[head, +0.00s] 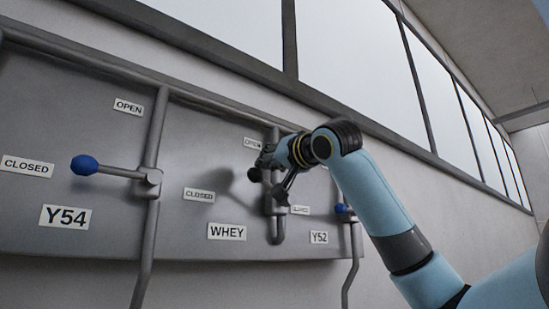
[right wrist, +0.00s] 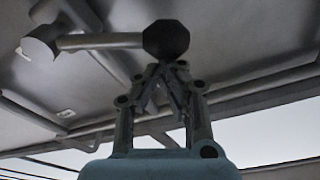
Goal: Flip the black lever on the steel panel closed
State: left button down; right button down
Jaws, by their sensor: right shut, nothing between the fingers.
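The black lever's round knob (head: 254,175) shows at the steel panel's WHEY section, up and right of the CLOSED label (head: 199,194) and below the OPEN label (head: 253,143). In the right wrist view, the knob (right wrist: 166,40) sits on a straight grey rod running left to its pivot (right wrist: 40,43). My right gripper (right wrist: 163,72) is shut and empty, its fingertips close to the knob; I cannot tell whether they touch. In the head view, my right gripper (head: 266,160) hides part of the lever. My left gripper is not in view.
The steel panel (head: 105,200) also carries a blue-knobbed lever (head: 85,165) at Y54, pointing left towards its CLOSED label. Another blue knob (head: 341,209) shows near Y52, partly behind my arm. Grey vertical pipes (head: 148,230) stand out from the panel. Windows (head: 345,50) run above.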

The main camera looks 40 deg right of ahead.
aim_at(256, 178)
jog(key=shift+a+f+n+y, duration=0.3)
jog(key=shift+a+f+n, duration=0.35)
jog(key=shift+n, duration=0.35)
jog(key=shift+w+a+f+n, duration=0.1)
jog(key=shift+a+f+n, duration=0.1)
jog(key=shift+f+n, duration=0.3)
jog(key=shift+a+f+n, duration=0.2)
jog(key=shift+f+n, duration=0.15)
jog(key=shift+n, duration=0.25)
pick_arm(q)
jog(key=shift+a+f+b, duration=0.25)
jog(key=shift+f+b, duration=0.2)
pick_arm(e)
jog(key=shift+a+f, duration=0.25)
jog(key=shift+f, duration=0.3)
jog(key=shift+f, duration=0.1)
